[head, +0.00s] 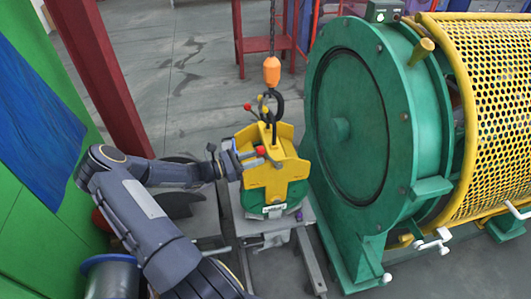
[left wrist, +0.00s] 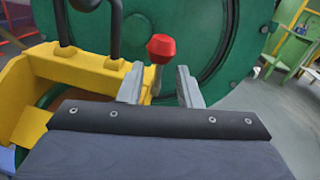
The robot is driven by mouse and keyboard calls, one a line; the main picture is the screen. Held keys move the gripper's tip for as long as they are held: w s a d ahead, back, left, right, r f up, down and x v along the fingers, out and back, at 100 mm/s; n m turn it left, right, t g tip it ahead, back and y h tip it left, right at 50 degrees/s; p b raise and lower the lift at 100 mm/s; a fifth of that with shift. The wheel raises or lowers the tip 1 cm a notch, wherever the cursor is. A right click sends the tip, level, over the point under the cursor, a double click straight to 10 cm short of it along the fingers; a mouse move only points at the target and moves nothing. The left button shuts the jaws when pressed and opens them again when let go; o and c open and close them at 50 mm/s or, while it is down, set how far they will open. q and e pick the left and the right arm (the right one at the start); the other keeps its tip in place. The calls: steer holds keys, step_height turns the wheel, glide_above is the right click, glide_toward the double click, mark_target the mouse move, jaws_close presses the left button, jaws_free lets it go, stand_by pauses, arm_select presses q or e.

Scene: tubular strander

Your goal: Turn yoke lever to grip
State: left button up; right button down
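The yellow yoke (head: 272,180) hangs over a green spool on a stand, left of the big green drum. Its lever has a red knob (head: 261,150). In the left wrist view the red knob (left wrist: 162,47) stands on a short grey stem beside the yellow yoke body (left wrist: 75,68). My left gripper (head: 243,158) is at the yoke's left side. In the left wrist view the fingers of my left gripper (left wrist: 159,78) are apart, with the lever stem between them and a gap visible on the right. My right gripper is not in view.
An orange hoist hook block (head: 271,70) on a chain hangs above the yoke. The green drum (head: 350,125) with a yellow mesh guard (head: 490,100) stands close on the right. A dark red post (head: 100,70) rises on the left. Open floor lies behind.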

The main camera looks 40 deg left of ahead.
mark_target(266, 155)
arm_select(q)
steer(key=shift+x, duration=2.35)
steer(key=shift+f, duration=0.1)
steer(key=shift+c, duration=0.4)
jaws_close()
